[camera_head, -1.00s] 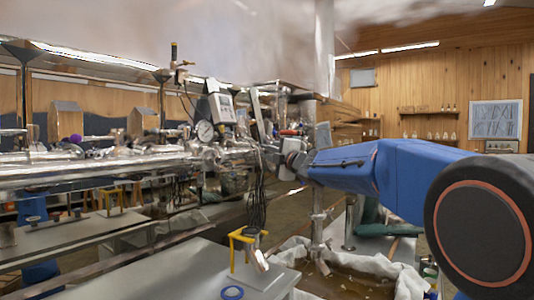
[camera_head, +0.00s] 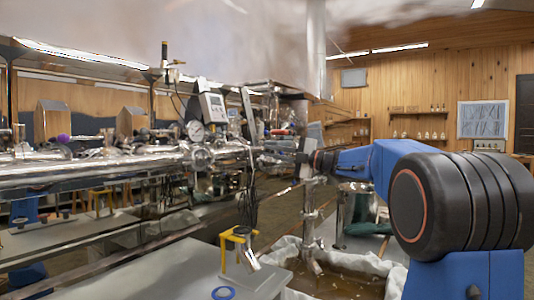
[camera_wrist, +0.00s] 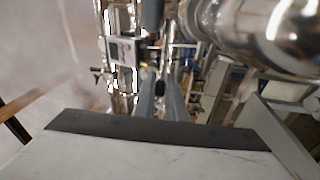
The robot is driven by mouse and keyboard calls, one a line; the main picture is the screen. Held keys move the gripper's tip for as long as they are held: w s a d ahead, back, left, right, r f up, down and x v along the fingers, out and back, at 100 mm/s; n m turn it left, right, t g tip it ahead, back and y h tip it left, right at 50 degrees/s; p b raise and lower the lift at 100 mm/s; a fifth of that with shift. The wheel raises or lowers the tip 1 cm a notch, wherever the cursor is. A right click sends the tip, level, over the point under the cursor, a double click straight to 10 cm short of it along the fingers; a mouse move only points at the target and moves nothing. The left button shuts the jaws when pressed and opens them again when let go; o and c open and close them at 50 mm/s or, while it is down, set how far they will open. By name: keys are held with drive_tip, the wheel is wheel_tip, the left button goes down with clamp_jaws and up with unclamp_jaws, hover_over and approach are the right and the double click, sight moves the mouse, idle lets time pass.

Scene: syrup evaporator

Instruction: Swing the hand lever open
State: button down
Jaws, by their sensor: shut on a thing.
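My gripper (camera_head: 284,160) is at the right end of the steel pipework in the head view, beside the valve fittings. In the wrist view my gripper (camera_wrist: 160,103) has its two grey fingers close together around a small dark piece, the hand lever (camera_wrist: 160,88). Most of the lever is hidden between the fingers. In the head view it is too small to tell apart from the fittings. How far it is swung cannot be told.
A round gauge (camera_head: 195,131) and a grey display box (camera_head: 213,107) stand on the pipework left of my gripper. A large shiny pipe (camera_wrist: 275,35) is close in the wrist view.

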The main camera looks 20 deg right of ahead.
drive_tip(key=shift+s+d+f+n+g+y, duration=0.1)
drive_tip(key=shift+s+d+n+g+y, duration=0.15)
drive_tip(key=shift+d+n+g+y, duration=0.65)
drive_tip(key=shift+a, duration=0.15)
drive_tip(key=c, duration=1.8)
unclamp_jaws()
drive_tip(key=v, duration=1.7)
drive_tip(key=shift+d, duration=0.3)
